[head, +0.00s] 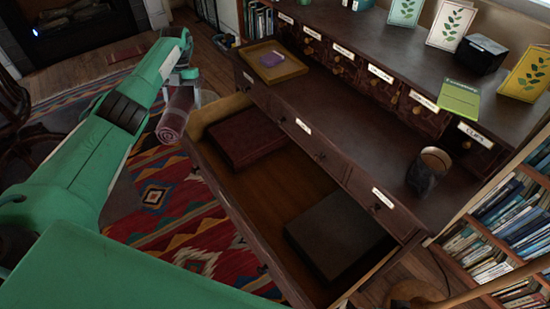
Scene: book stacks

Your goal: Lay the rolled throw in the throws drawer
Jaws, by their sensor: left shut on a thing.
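The rolled throw (173,122), a dusky pink roll, hangs from my left gripper (183,90), which is shut on it. The roll is over the patterned rug, just left of the open drawer (283,190) and outside it. The drawer is pulled out from a dark wooden cabinet. A dark red flat box or folded item (243,137) lies in its far part and a dark grey one (336,232) in its near part, with bare wood between them. The label on the drawer is too small to read. My right gripper is out of view.
The cabinet top (375,140) holds a wooden tray (275,68) with a small purple item and a dark round cup (427,172). Small labelled drawers and cards stand along the back. A bookshelf (510,230) is at right. A dark chair (15,125) stands at far left.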

